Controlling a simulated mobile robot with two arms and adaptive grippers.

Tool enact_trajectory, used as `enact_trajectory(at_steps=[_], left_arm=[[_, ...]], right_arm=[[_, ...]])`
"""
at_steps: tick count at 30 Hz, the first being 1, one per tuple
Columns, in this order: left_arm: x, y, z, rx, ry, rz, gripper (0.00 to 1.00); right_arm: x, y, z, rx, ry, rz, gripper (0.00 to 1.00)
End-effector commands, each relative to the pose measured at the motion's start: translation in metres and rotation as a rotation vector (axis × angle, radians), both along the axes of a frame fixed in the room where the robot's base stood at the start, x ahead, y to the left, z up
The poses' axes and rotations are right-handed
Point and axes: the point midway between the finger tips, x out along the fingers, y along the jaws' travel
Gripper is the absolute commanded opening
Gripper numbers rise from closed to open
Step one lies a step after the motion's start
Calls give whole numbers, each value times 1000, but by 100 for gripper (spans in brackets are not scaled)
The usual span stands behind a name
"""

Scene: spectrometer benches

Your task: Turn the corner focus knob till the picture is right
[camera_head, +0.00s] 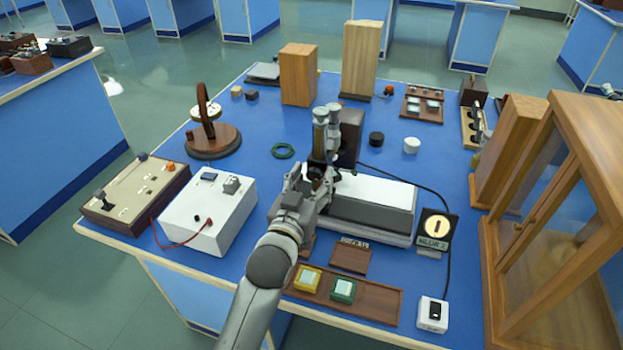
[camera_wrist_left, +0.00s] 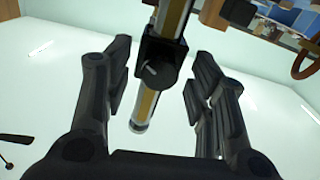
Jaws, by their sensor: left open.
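The bench instrument (camera_head: 370,208) has a long pale base, with upright metal tubes (camera_head: 326,130) at its left end. My left gripper (camera_head: 318,180) is open at those tubes, reaching in from the front. In the left wrist view its two dark fingers (camera_wrist_left: 155,82) stand on either side of a brass and steel tube with a dark collar (camera_wrist_left: 160,58) and a small pin. Gaps show on both sides of the tube. I cannot tell which part is the corner focus knob. A small display (camera_head: 436,226) shows a pale yellow disc with a dark vertical mark. My right gripper is out of view.
A wooden tray with yellow and green blocks (camera_head: 345,291) lies at the front edge. A white box (camera_head: 208,212) stands left and a glass-fronted wooden cabinet (camera_head: 556,225) right. A black cable (camera_head: 446,265) runs to a white switch (camera_head: 432,315).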

Motion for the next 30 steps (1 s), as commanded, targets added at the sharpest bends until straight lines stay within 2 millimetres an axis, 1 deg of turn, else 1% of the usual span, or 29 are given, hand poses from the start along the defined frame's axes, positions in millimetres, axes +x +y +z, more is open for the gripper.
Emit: enact_trajectory(at_steps=[6, 7, 17, 20, 23, 27, 30], left_arm=[[0, 0, 0, 0, 0, 0, 51], [0, 0, 0, 0, 0, 0, 49], [0, 0, 0, -1, 0, 0, 6], [0, 0, 0, 9, -2, 0, 5], [0, 0, 3, 65, -19, 1, 5], [0, 0, 4, 209, -64, 0, 5], [0, 0, 3, 317, -100, 0, 5]], right_arm=[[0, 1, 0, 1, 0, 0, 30], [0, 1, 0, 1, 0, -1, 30], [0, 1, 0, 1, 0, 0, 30], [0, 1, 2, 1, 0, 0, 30], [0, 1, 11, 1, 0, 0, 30], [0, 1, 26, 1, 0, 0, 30], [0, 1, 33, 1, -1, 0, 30]])
